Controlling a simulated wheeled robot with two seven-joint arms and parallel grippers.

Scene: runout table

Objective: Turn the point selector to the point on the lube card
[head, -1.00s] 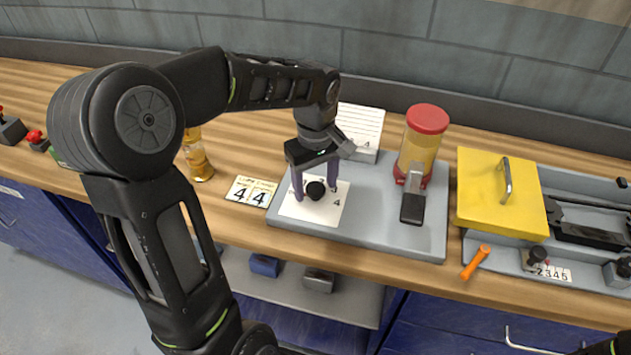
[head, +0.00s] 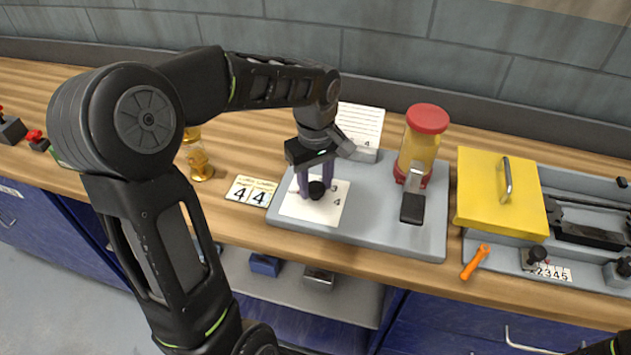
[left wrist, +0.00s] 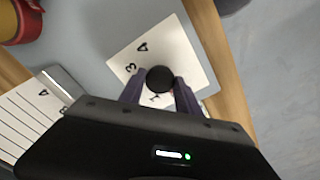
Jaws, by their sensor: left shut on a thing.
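The point selector is a black round knob (head: 316,190) on a white square plate (head: 300,210) fixed to a grey tray. In the left wrist view the knob (left wrist: 160,79) sits amid the digits 4, 3 and 1 on the plate (left wrist: 182,42). Its pointer direction cannot be made out. My left gripper (head: 316,180) is shut on the knob from above, its purple fingers (left wrist: 160,90) on either side of it. My right gripper is out of view.
A yellow-lidded unit (head: 500,205) and orange-handled tool (head: 474,262) are at right.

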